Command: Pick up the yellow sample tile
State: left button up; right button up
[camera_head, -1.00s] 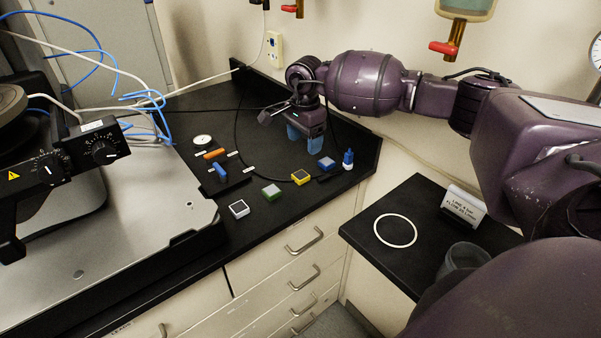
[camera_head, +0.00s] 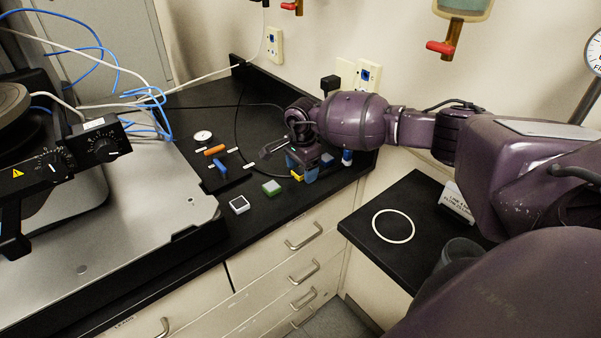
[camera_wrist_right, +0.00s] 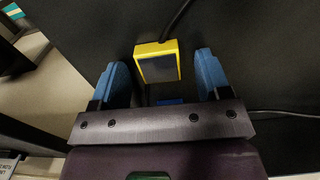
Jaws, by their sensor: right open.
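The yellow sample tile (camera_wrist_right: 158,62) has a yellow rim and a dark square top. In the right wrist view it lies on the black bench, just beyond and between the two blue fingertips, with a gap on each side. In the head view only a part of the yellow tile (camera_head: 296,176) shows, the rest hidden by my right gripper (camera_head: 303,170). My right gripper is open and empty around the tile's spot, and its fingers (camera_wrist_right: 158,75) are spread in the wrist view. My left gripper is not in view.
A green tile (camera_head: 271,188) and a white-rimmed tile (camera_head: 239,205) lie left of the gripper. A white ring (camera_head: 393,226) marks the side bench.

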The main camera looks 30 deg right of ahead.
aim_at(301, 170)
jog(key=c, duration=1)
jog(key=shift+r, duration=0.1)
notch_tip(301, 170, up, 10)
jog(key=o, duration=0.3)
grip_shut()
